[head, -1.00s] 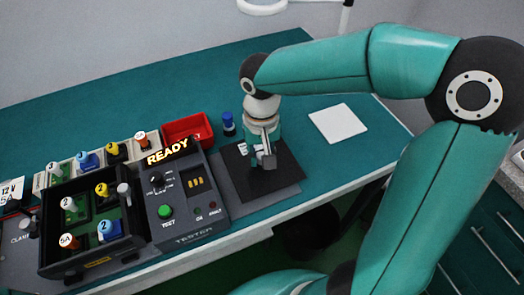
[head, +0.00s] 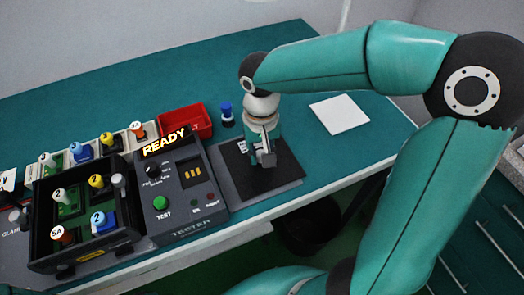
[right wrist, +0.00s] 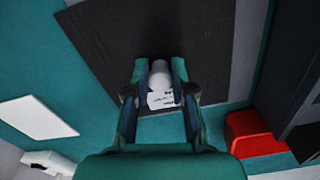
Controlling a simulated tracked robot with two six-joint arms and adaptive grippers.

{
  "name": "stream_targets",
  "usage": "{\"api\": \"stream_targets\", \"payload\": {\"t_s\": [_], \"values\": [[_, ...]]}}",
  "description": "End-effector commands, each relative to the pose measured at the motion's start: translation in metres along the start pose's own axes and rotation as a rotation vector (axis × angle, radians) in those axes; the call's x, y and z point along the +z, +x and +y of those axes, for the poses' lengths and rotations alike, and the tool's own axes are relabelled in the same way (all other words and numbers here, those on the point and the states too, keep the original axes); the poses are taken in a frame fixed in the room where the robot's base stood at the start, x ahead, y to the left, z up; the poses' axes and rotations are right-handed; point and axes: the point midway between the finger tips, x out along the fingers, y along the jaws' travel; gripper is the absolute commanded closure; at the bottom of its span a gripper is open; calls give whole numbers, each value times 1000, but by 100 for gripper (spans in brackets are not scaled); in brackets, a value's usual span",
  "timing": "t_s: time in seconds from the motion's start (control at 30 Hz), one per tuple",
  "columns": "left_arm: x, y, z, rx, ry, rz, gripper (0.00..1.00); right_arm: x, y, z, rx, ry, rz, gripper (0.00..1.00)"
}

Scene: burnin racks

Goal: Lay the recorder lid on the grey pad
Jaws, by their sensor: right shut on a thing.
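The recorder lid (head: 286,166) is a flat black plate with a pale, labelled knob, seen between my fingers in the right wrist view (right wrist: 160,94). My right gripper (head: 264,158) points down and is shut on that knob. The lid is level over the grey pad (head: 226,187) and covers most of it. Grey shows along the left and front edges. I cannot tell whether the lid touches the pad or hangs just above it. The open black recorder box (head: 85,258) stands at the left. My left gripper is not in view.
The tester (head: 183,198) with a lit READY sign stands just left of the pad. A red bin (head: 186,122) and a blue-capped item (head: 226,114) are behind. A white square (head: 339,114) lies to the right. The bench's front edge is close to the pad.

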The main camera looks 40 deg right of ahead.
Motion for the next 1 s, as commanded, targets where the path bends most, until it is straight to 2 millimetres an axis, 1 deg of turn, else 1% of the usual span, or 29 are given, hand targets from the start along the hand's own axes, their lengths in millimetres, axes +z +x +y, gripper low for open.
{"api": "stream_targets", "payload": {"t_s": [0.27,0.3,0.43,0.47,0.77,0.87,1.0], "values": [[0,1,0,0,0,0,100,0,0,0,0,1,1,100],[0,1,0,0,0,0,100,0,0,0,0,1,1,71],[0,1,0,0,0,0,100,0,0,0,0,1,1,49],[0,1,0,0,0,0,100,0,0,0,0,1,1,47],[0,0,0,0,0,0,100,0,0,1,0,1,0,47],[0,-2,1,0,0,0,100,0,-3,0,0,1,0,47],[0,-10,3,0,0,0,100,0,-12,0,0,1,1,47]]}}
